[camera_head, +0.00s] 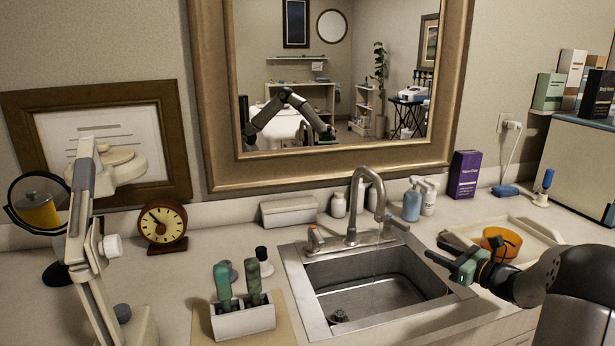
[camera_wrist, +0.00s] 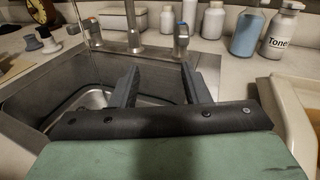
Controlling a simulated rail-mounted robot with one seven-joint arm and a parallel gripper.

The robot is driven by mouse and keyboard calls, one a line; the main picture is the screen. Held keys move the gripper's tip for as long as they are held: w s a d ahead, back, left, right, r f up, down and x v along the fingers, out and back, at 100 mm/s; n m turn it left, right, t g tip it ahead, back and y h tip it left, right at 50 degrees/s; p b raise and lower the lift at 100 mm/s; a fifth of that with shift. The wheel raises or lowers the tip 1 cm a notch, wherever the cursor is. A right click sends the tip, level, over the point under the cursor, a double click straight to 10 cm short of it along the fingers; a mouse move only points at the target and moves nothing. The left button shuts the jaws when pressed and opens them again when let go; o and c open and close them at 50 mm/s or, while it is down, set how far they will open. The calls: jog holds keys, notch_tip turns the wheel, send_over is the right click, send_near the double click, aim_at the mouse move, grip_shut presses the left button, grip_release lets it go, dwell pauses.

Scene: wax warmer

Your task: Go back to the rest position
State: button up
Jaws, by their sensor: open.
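My gripper (camera_head: 449,260) is open and empty over the right edge of the sink in the head view, with my arm reaching in from the right. In the wrist view my gripper's two fingers (camera_wrist: 158,88) stand apart with nothing between them, pointing toward the back of the sink. The steel sink (camera_head: 290,262) lies below and to the left of the gripper. The faucet (camera_head: 353,205) stands behind the sink, and a thin stream of water seems to fall from it.
An orange bowl (camera_head: 501,243) sits in a pale tray (camera_head: 540,228) right beside my arm. Bottles (camera_head: 411,203) and a purple box (camera_head: 464,174) stand along the wall. A magnifier lamp (camera_head: 85,220), clock (camera_head: 162,225) and white holder (camera_head: 243,318) occupy the left counter. Space above the sink is clear.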

jog(key=s+a+r+n+g+y, duration=0.1)
jog(key=s+a+n+g, duration=0.15)
jog(key=a, duration=0.35)
jog(key=s+a+n+g+y, duration=0.1)
jog(key=a+n+g, duration=0.2)
jog(key=a, duration=0.4)
jog(key=s+a+n+g+h, duration=0.1)
jog(key=s+a+n+g, duration=0.1)
jog(key=s+a+n, duration=0.1)
jog(key=s+a+n+g+h, duration=0.1)
jog(key=s+a+n+g, duration=0.1)
jog(key=s+a, duration=0.4)
jog(key=s+a+f+n+g+p, duration=0.1)
jog(key=s+a+n+g, duration=0.1)
jog(key=s+a+n, duration=0.2)
jog(key=shift+s+a+n+g+h, duration=0.2)
jog(key=shift+a+n+g+h, duration=0.05)
jog(key=shift+n+h, duration=0.2)
jog(key=s+f+n+g+h, duration=0.2)
jog(key=s+n+h, duration=0.5)
jog(key=s+n, duration=0.6)
jog(key=s, duration=0.6)
jog(key=shift+a+p, duration=0.25)
jog(key=shift+p, duration=0.15)
jog(key=shift+o, duration=1.2)
jog(key=shift+s+d+f+n+h, duration=0.2)
jog(key=shift+s+d+n+h, duration=0.1)
jog(key=shift+s+n+h, duration=0.25)
